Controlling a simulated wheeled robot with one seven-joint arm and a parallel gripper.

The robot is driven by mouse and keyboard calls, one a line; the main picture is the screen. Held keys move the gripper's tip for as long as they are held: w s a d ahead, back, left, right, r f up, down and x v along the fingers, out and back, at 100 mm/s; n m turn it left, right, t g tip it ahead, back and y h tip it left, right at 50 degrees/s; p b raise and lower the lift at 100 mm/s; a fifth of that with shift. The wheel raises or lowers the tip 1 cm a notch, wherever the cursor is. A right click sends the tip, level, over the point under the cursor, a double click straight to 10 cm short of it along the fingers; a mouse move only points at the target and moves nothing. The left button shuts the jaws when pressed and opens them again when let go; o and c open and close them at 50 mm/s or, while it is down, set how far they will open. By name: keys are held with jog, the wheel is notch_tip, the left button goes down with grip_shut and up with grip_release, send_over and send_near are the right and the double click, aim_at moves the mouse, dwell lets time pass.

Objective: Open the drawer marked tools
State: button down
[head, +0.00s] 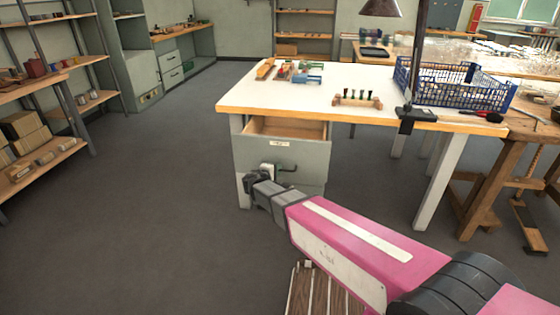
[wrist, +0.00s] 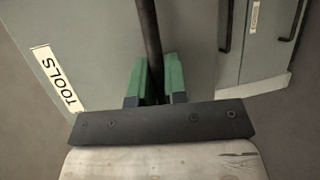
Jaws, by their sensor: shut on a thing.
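The tools drawer (head: 305,160) is a grey front under the white-topped bench. It stands out from the bench, and its bare wooden inside shows behind the front. Its label, marked TOOLS (wrist: 60,78), is beside the handle in the wrist view. My gripper (head: 272,172) is at the drawer front in the head view. In the wrist view, its green fingers (wrist: 154,78) lie on both sides of the drawer's dark bar handle (wrist: 148,30) and are shut on it. The gripper hides part of the handle in the head view.
Other grey fronts with dark handles (wrist: 227,25) are at the right of the wrist view. The bench top (head: 330,75) carries a blue crate (head: 435,85), a small wooden rack (head: 357,101) and coloured parts. Grey floor (head: 150,190) to the left is clear.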

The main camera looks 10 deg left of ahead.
jog(key=s, duration=1.6)
jog(key=shift+s, duration=0.2)
jog(key=c, duration=1.2)
grip_release()
jog(key=shift+o, duration=0.2)
jog(key=v, duration=1)
jog(key=shift+s+a, duration=0.2)
jog(key=shift+s, duration=0.2)
